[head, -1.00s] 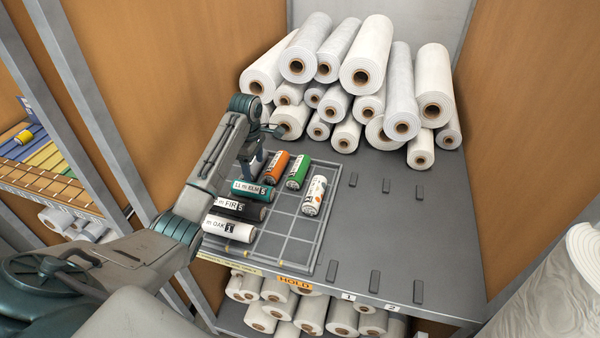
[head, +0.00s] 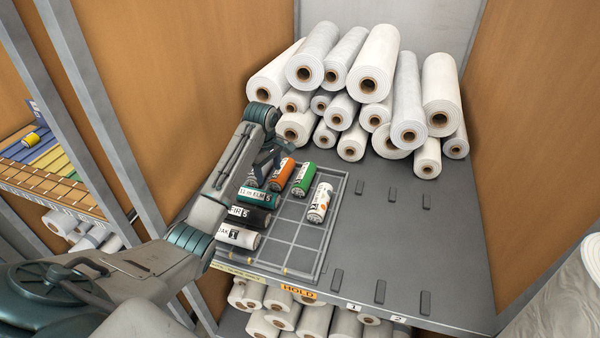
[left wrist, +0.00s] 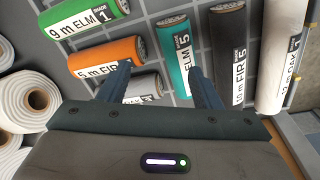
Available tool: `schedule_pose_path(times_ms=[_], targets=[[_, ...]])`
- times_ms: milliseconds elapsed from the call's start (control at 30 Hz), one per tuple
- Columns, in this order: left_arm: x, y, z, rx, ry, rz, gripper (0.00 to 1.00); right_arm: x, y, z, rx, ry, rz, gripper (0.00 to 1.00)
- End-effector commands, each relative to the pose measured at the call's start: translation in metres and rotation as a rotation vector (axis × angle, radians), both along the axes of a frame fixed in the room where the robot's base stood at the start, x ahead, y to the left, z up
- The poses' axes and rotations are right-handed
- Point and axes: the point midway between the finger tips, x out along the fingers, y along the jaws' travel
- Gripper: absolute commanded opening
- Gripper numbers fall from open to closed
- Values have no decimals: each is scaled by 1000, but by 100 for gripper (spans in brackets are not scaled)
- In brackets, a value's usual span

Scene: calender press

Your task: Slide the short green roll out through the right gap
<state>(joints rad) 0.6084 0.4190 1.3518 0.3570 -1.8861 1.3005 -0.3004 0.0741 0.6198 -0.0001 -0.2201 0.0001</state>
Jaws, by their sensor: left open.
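The green roll (head: 304,179), short and labelled 9 m ELM in the left wrist view (left wrist: 85,17), lies in the low-railed grid tray (head: 299,238), beside the orange roll (head: 283,172). A short white roll (head: 319,203) lies to its right, near the tray's right rail. The teal roll (head: 257,198), labelled 11 m ELM, lies crosswise at the left. My left gripper (head: 268,160) is open and empty over the tray's back left. In the left wrist view its fingers (left wrist: 160,70) are above a grey roll (left wrist: 138,84) and the teal roll. No gap is clear. My right gripper is out of view.
A black roll (head: 249,215) and a white roll (head: 238,237) lie in front of the teal one. Long white rolls (head: 370,85) are piled behind. Small dark blocks (head: 389,194) stand on the otherwise clear shelf right of the tray.

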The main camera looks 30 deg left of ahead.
Motion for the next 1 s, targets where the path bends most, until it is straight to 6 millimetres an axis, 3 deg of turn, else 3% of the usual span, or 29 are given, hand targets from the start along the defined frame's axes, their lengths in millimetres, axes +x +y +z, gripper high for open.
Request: schedule_pose_path(times_ms=[33, 300, 500, 767, 1000], targets=[[7, -9, -8, 17, -29, -119, 58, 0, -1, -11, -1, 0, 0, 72], [42, -46, -9, 184, -154, -774, 58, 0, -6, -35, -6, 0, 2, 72], [57, -63, -5, 296, -194, -1080, 58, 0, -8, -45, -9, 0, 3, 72], [64, -67, -9, 333, -199, -1173, 58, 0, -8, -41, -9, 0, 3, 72], [77, -64, -45, 329, -197, -1171, 58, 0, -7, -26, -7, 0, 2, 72]])
